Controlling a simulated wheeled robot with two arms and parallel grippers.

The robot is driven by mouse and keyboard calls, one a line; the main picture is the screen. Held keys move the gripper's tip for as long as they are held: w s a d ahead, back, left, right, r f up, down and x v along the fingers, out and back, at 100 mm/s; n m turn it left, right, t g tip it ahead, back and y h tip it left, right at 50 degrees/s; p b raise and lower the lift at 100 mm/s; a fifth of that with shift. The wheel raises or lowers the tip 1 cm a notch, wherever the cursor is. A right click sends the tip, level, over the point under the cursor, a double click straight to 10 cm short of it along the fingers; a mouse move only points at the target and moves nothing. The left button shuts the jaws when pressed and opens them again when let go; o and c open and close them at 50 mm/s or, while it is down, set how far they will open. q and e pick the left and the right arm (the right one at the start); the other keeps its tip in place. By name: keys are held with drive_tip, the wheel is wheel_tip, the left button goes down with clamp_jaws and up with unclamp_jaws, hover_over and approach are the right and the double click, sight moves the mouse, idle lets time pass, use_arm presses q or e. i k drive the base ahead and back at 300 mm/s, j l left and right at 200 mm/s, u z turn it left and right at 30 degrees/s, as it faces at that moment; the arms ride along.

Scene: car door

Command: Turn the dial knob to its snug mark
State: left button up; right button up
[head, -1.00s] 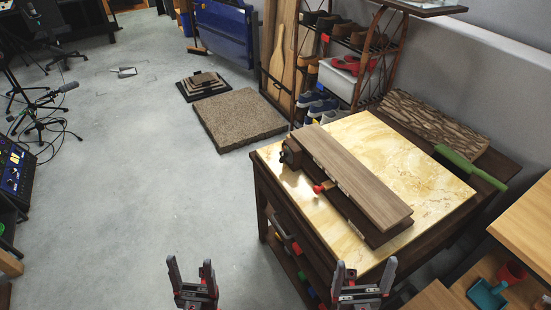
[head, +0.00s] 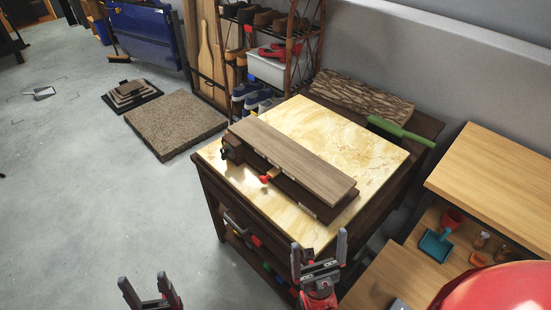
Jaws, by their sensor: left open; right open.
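A wooden device with a long plank top (head: 295,160) lies on the marble-topped table (head: 385,158). A dark knob (head: 226,152) sits at its left end. A small red-tipped part (head: 267,178) sticks out of its front side. I cannot tell for certain which is the dial knob, and no snug mark is readable. My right gripper (head: 319,246) is open and empty, in front of the table's near edge and apart from the device. My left gripper (head: 145,283) is open and empty over the floor at the lower left, farther from the device.
A green-handled tool (head: 402,132) and a bark-textured slab (head: 360,95) lie behind the marble top. A wooden bench (head: 495,185) stands at right with a teal scoop (head: 436,244). A red rounded object (head: 500,292) fills the lower right corner.

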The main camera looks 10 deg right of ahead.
sight(225, 153)
drive_tip(key=i+j+u, duration=0.1)
drive_tip(key=i+j, duration=0.3)
drive_tip(key=j, duration=0.25)
drive_tip(key=i+j+u, duration=0.15)
drive_tip(key=i+j, duration=0.3)
drive_tip(key=j, duration=0.15)
